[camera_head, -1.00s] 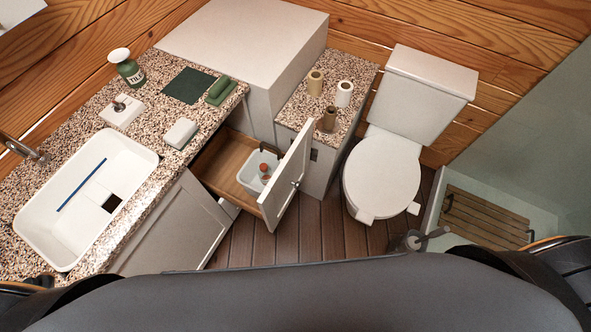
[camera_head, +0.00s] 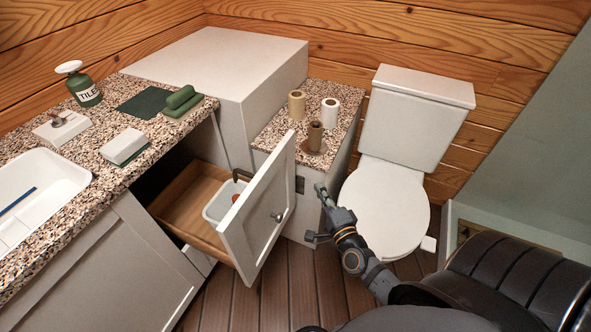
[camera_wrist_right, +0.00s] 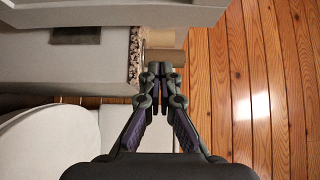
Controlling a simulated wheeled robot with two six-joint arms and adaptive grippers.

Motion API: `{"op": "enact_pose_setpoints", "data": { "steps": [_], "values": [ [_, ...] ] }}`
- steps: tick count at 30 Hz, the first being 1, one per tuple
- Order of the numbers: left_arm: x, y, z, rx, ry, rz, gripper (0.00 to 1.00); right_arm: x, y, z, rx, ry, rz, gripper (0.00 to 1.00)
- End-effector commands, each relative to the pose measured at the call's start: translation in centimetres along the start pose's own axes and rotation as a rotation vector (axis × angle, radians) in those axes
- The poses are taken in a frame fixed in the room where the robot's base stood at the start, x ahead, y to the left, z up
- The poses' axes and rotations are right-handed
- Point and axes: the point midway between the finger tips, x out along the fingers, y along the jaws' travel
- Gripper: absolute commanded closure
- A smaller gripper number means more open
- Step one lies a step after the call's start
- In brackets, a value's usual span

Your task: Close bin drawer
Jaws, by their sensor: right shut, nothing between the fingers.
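The bin drawer (camera_head: 172,212) is pulled out from under the counter. Its white front panel (camera_head: 258,212) has a round knob (camera_head: 277,217) and faces right toward my arm. A small white bin (camera_head: 216,205) with a reddish item sits inside the drawer. My right gripper (camera_head: 320,189) is shut and empty, to the right of the panel and apart from it. In the right wrist view the closed fingertips (camera_wrist_right: 160,68) point ahead, and a pale panel edge (camera_wrist_right: 120,14) crosses the top. My left gripper is not in view.
A low cabinet with a speckled top (camera_head: 275,127) and paper rolls (camera_head: 330,109) is behind the gripper. The counter with the sink (camera_head: 35,190) is at left. Wooden floor (camera_head: 285,280) is clear in front of the drawer.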

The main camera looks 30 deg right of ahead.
Motion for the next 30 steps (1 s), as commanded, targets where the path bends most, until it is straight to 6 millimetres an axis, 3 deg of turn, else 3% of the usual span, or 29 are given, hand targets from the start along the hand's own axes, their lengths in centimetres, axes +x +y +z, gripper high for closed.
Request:
{"op": "enact_pose_setpoints", "data": {
  "steps": [12, 19, 30],
  "values": [
    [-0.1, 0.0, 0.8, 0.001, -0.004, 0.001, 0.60, 8.9, -0.1, 0.2, -0.001, 0.000, -0.002, 1.00],
    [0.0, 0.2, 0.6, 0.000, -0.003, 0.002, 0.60, 10.8, 0.0, 2.5, -0.001, -0.001, 0.000, 1.00],
    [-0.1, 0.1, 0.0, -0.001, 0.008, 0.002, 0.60, 11.2, 0.1, 2.9, -0.004, -0.001, 0.001, 1.00]
  ]
}}
